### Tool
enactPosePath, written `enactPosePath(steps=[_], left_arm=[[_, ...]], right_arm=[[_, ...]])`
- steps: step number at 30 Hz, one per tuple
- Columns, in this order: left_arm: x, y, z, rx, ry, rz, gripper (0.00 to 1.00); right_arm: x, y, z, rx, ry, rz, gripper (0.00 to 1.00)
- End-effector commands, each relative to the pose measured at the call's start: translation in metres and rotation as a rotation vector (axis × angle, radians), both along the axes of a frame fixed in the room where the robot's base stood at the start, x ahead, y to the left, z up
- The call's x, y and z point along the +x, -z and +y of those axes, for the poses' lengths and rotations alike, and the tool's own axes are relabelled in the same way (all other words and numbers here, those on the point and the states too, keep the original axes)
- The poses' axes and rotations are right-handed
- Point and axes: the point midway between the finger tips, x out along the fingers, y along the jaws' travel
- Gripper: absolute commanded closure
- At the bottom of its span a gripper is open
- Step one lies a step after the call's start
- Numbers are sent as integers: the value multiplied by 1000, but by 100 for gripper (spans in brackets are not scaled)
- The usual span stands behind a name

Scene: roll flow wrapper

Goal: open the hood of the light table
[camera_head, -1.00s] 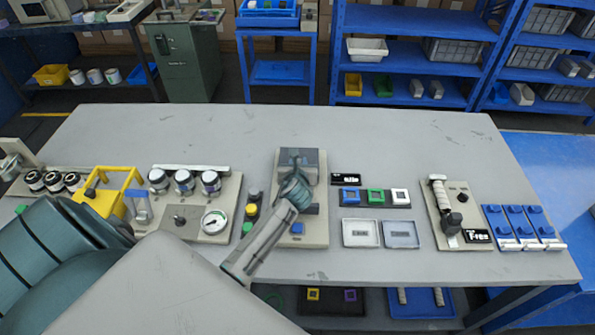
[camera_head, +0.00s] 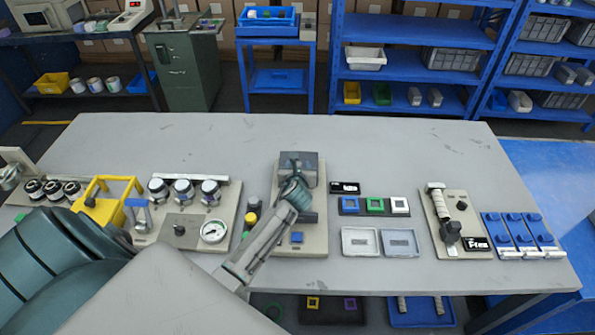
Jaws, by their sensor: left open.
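The light table appears to be the beige unit (camera_head: 312,240) in the middle of the workbench. Its dark grey hood (camera_head: 311,160) is at the far end and looks down; a blue button (camera_head: 297,237) is at the near end. My left arm reaches in from the lower left. Its teal wrist is over the middle of the unit, just in front of the hood. My left gripper (camera_head: 298,176) is open at the hood's near side, its fingers mostly hidden by the wrist. I cannot tell whether it touches the hood. My right gripper is not in view.
A gauge panel (camera_head: 190,232) with jars and a yellow frame (camera_head: 105,190) stand left. Colored blocks on a dark holder (camera_head: 375,207), two trays (camera_head: 360,241), a roller unit (camera_head: 450,222) and blue clips (camera_head: 520,234) stand right. The bench's far part is clear.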

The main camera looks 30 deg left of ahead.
Motion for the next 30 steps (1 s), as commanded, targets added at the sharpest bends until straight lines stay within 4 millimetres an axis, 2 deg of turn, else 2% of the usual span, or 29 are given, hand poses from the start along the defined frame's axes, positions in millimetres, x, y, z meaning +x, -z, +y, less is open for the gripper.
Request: enactPosePath(steps=[16, 21, 30], left_arm=[[-70, -32, -44, -3, 0, -1, 55], [-81, -38, -50, -2, 0, 1, 55], [-82, -39, -50, -1, 0, 1, 55]], right_arm=[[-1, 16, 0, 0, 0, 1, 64], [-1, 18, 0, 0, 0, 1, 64], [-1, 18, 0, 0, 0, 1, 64]])
